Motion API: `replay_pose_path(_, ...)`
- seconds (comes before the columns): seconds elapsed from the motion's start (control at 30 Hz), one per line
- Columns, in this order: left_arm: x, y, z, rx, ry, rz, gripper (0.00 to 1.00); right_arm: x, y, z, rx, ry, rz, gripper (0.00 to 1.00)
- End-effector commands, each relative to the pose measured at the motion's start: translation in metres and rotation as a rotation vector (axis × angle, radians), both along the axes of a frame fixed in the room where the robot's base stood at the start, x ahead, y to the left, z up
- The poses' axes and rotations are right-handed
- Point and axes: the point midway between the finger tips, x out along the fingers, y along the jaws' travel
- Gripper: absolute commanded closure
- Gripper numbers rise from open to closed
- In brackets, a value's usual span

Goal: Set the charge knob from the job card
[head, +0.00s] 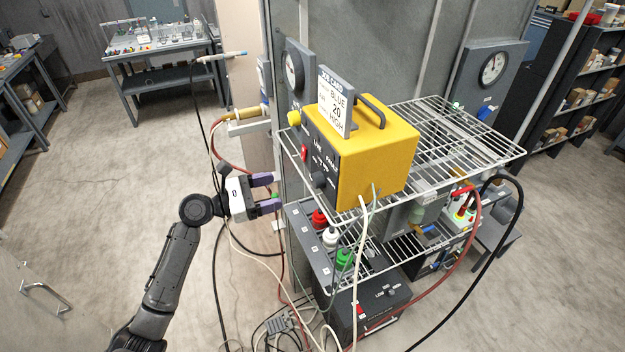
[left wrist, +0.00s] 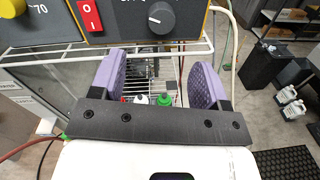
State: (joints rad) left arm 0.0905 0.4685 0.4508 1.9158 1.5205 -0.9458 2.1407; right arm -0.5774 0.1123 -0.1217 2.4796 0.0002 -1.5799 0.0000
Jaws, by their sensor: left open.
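The yellow powder unit (head: 383,163) sits on the upper wire shelf with a dark front panel. A dark round knob (head: 319,180) is low on that panel; it also shows in the left wrist view (left wrist: 160,17) with a white pointer mark. The panel lettering is too small to read surely. The job card (head: 336,103) stands against the top of the unit and reads BLUE, 20, HIGH. My left gripper (head: 272,188) is open and empty, in front of and left of the knob, apart from it. Its purple-padded fingers (left wrist: 160,82) lie below the knob in the wrist view. My right gripper is out of view.
A red switch (left wrist: 90,15) sits left of the knob. The wire shelf edge (left wrist: 110,55) runs below the panel. Red, white and green capped bottles (head: 330,237) stand beneath. Pale cables (head: 362,235) and a red hose (head: 228,155) hang nearby. Floor at left is open.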

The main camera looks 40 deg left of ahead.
Motion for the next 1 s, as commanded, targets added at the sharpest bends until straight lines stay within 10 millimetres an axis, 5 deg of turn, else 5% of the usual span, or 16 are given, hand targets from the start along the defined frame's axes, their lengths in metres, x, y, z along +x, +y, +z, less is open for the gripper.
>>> replay_pose_path(0.5, 0.077, -0.046, 0.002, 0.002, -0.001, -0.001, 0.31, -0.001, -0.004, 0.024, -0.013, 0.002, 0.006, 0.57)
replay_pose_path(1.0, 0.095, -0.056, -0.001, 0.005, 0.0, -0.002, 0.31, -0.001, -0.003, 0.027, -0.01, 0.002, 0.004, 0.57)
